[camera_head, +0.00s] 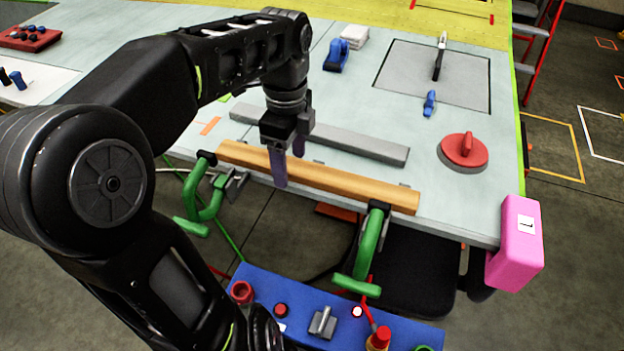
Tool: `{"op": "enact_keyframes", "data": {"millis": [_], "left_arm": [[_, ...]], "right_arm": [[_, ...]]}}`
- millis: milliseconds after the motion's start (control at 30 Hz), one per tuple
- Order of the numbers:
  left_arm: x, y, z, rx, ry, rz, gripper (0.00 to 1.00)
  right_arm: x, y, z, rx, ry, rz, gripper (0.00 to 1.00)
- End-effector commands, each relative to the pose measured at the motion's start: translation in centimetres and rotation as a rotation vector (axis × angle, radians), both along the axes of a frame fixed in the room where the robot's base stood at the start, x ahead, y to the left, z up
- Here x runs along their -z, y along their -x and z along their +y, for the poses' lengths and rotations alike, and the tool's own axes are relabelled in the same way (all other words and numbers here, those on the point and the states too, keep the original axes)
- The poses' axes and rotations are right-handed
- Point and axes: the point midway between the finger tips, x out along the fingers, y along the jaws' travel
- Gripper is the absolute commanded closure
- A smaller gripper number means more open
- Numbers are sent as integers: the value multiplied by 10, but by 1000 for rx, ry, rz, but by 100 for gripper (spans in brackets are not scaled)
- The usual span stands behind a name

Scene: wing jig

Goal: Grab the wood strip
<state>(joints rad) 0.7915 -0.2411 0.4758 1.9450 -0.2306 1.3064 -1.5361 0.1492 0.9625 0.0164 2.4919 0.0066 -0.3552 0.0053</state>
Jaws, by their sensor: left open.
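The wood strip (345,183) is a long tan bar lying along the front edge of the table (440,205), slanting down to the right. My left gripper (289,167) reaches in from the left and points down at the strip, left of its middle. Its jaws are open, and one finger hangs in front of the strip, hiding a short stretch of it. The other finger shows behind, near the strip's far side. I cannot tell whether the fingers touch the wood. My right gripper is not in view.
A grey metal bar (365,145) lies behind the strip. Green-handled clamps (368,245) grip the table edge near both strip ends. A red suction cup (464,150) stands to the right, and a pink box (515,243) is at the front right corner. A blue panel (300,310) is in front.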

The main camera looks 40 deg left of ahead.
Motion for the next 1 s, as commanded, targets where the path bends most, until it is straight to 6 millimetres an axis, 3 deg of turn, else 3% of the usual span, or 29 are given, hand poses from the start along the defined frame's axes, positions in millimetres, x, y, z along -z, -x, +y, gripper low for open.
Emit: {"op": "enact_keyframes", "data": {"millis": [533, 1000], "left_arm": [[-1, 0, 0, 0, 0, -1, 34], [-1, 0, 0, 0, 0, -1, 72]], "right_arm": [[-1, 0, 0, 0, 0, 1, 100], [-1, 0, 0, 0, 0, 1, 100]]}}
